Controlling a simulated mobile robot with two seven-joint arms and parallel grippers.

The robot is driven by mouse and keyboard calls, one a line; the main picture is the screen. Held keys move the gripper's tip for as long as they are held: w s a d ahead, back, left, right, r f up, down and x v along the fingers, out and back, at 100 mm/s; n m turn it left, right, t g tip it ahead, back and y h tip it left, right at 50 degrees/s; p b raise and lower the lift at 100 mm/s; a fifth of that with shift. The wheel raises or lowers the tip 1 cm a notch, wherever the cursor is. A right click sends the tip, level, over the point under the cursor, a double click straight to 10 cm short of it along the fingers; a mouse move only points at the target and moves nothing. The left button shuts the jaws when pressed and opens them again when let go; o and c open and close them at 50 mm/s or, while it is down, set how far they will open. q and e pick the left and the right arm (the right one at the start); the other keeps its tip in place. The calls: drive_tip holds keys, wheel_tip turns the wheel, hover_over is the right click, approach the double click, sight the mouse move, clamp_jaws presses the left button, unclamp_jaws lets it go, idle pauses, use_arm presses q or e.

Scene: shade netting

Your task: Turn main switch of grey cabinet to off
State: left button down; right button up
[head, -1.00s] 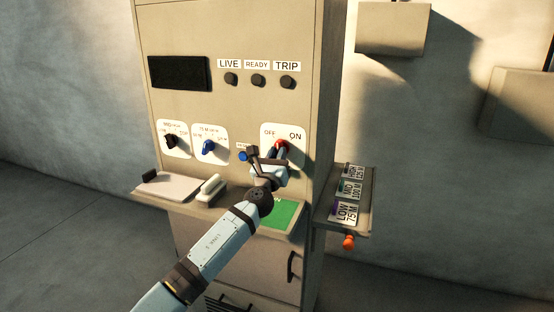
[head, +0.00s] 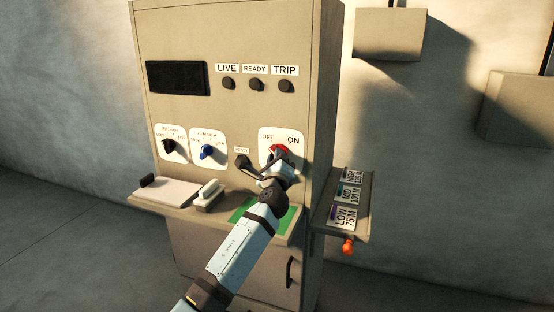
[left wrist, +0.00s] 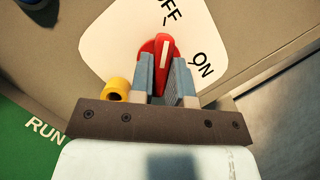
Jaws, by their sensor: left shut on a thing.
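The grey cabinet (head: 225,110) faces me. Its main switch (head: 279,150) is a red handle on a white plate marked OFF and ON. My left gripper (head: 274,166) is at the switch, its fingers on the handle. In the left wrist view, the left gripper's two fingers (left wrist: 164,76) are shut on either side of the red handle (left wrist: 160,48). The white line on the handle points up toward the OFF mark, away from ON at the right. The fingers hide the handle's lower part. My right gripper is not in view.
Left of the switch are a blue selector (head: 206,151), a black selector (head: 169,147) and a dark button (head: 243,161). A shelf (head: 150,197) juts out below, with a green panel (head: 246,211). A side shelf (head: 361,205) holds labelled plates.

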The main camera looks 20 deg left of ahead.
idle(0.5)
use_arm(q)
drive_tip(key=c, duration=1.1)
unclamp_jaws()
drive_tip(key=shift+b+v, duration=0.3)
drive_tip(key=shift+v, duration=6.6)
drive_tip(key=shift+d+r, duration=0.1)
